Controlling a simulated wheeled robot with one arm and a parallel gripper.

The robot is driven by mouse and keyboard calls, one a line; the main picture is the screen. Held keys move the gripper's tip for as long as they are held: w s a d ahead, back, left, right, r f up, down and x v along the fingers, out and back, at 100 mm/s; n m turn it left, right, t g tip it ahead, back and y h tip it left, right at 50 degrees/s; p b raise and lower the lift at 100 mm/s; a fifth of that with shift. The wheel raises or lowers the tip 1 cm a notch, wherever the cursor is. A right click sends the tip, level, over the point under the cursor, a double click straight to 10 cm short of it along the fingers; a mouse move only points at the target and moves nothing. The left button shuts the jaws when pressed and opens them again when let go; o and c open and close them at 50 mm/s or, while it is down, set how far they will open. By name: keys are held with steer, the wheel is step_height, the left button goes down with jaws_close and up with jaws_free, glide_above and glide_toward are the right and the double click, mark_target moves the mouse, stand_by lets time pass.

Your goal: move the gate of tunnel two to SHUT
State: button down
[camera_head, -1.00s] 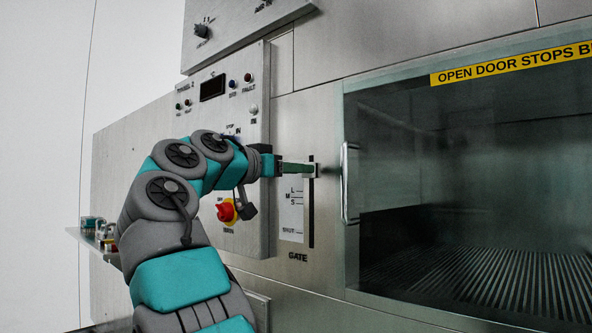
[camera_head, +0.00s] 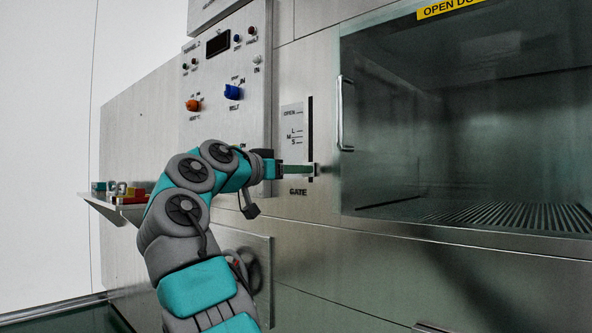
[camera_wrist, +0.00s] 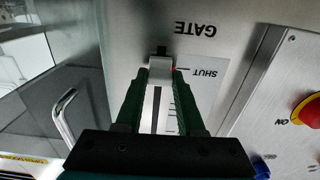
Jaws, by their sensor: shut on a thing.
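The gate handle (camera_head: 315,170) is a small pale block on a vertical dark slot (camera_head: 310,125) in the steel front. It sits near the slot's lower end, just above the word GATE. My gripper (camera_head: 305,169) is shut on it from the left and covers the lower part of the scale plate (camera_head: 291,122), where OPEN, L, M and S show. In the wrist view, upside down, the green fingers hold the handle (camera_wrist: 160,66) about level with the SHUT mark (camera_wrist: 205,73). A short dark piece of slot (camera_wrist: 162,49) shows beyond the handle.
The control panel (camera_head: 222,85), marked TUNNEL 2, stands out left of the slot, with an orange knob (camera_head: 193,105) and a blue knob (camera_head: 232,91). A glass door (camera_head: 440,110) with a bar handle (camera_head: 341,113) is on the right. A shelf (camera_head: 115,204) holds small items at left.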

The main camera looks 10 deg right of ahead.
steer(key=shift+w+f, duration=0.1)
steer(key=shift+f, duration=0.25)
steer(key=c, duration=0.9)
jaws_free()
steer(key=o, duration=0.4)
steer(key=shift+r, duration=0.1)
steer(key=v, duration=0.8)
steer(key=shift+d, duration=0.1)
